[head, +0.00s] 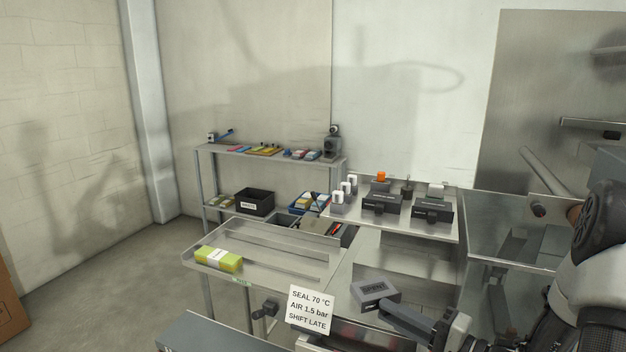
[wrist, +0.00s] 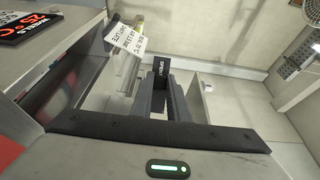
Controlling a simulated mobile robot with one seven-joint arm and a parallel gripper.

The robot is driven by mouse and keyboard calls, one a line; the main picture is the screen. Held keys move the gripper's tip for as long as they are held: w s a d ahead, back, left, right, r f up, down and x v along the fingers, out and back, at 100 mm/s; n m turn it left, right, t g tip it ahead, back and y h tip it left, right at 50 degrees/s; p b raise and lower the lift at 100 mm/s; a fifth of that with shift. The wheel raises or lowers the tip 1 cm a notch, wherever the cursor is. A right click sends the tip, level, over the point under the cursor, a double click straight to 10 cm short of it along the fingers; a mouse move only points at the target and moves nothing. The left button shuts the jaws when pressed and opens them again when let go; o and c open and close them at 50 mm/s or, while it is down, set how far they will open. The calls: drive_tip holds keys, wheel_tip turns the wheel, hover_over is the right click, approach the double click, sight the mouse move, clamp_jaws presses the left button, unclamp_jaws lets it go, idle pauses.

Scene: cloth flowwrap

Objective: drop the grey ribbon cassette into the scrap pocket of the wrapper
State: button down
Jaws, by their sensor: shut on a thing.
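The grey ribbon cassette (head: 375,291) is a small dark grey box with a label that seems to read "SPENT". It is held in the air in front of the steel wrapper bench at the lower middle of the head view. My gripper (head: 388,312) is shut on its near end. In the wrist view the cassette (wrist: 162,67) shows between the two dark fingers of my gripper (wrist: 160,96), its far end sticking out past them. I cannot make out the scrap pocket for certain in either view.
A white sign (head: 311,310) stands just left of the cassette. A steel tray (head: 262,252) holds a yellow-green pack (head: 218,258). Black boxes (head: 382,203) stand on the raised bench behind. A shelf rack (head: 270,156) with a black bin (head: 254,202) stands at the back wall.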

wheel_tip(320, 180, down, 6)
drive_tip(key=b, duration=0.3)
drive_tip(key=shift+r, duration=0.1)
drive_tip(key=c, duration=1.6)
unclamp_jaws()
drive_tip(key=shift+s+d, duration=0.1)
drive_tip(key=b+v, duration=0.2)
drive_tip(key=v, duration=1.5)
drive_tip(key=shift+s+d, duration=0.1)
drive_tip(key=shift+s, duration=0.05)
